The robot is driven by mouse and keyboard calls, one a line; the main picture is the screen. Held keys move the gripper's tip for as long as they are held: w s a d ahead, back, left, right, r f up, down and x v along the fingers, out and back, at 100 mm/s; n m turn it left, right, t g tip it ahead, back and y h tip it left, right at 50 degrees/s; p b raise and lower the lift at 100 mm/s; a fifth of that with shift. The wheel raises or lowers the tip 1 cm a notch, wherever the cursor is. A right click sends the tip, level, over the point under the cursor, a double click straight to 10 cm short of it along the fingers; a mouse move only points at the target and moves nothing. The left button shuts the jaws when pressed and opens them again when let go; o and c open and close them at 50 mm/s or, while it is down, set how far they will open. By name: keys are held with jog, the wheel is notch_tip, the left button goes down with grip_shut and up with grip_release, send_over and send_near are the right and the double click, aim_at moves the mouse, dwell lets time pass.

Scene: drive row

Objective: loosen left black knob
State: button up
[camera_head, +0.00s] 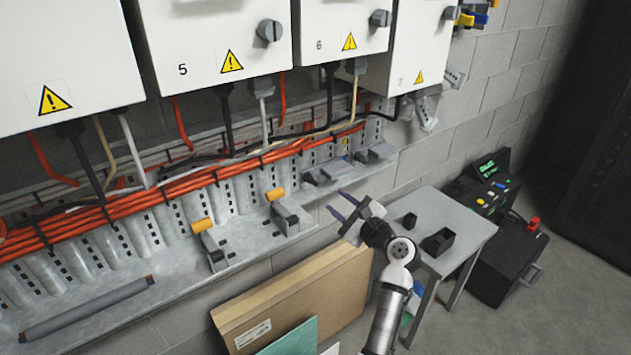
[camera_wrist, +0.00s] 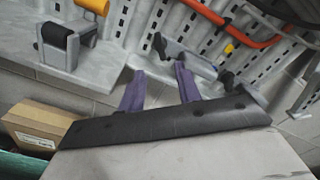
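My gripper (camera_head: 338,202) is open and empty in the head view, in front of the cable tray and left of the small grey table. Its two purple fingers stand apart in the wrist view (camera_wrist: 159,72). Beyond them in the wrist view, a left black knob (camera_wrist: 160,43) sits on the end of a grey bracket (camera_wrist: 190,62). A second black knob (camera_wrist: 228,80) sits farther right. Neither finger visibly touches a knob. In the head view the two grey brackets (camera_head: 328,172) lie on the tray above the gripper, and their knobs are too small to make out clearly.
Two brackets with orange rollers (camera_head: 203,225) sit on the tray (camera_head: 180,262) at left. A cardboard box (camera_head: 300,290) leans below the tray. The grey table (camera_head: 470,228) holds small black blocks (camera_head: 438,241). Orange cables (camera_head: 190,180) and white cabinets (camera_head: 215,45) are above.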

aim_at(313, 182)
jog(key=p+x, duration=0.2)
jog(key=x, duration=0.9)
jog(key=shift+w+a, duration=0.1)
jog(key=shift+c, duration=0.4)
grip_shut()
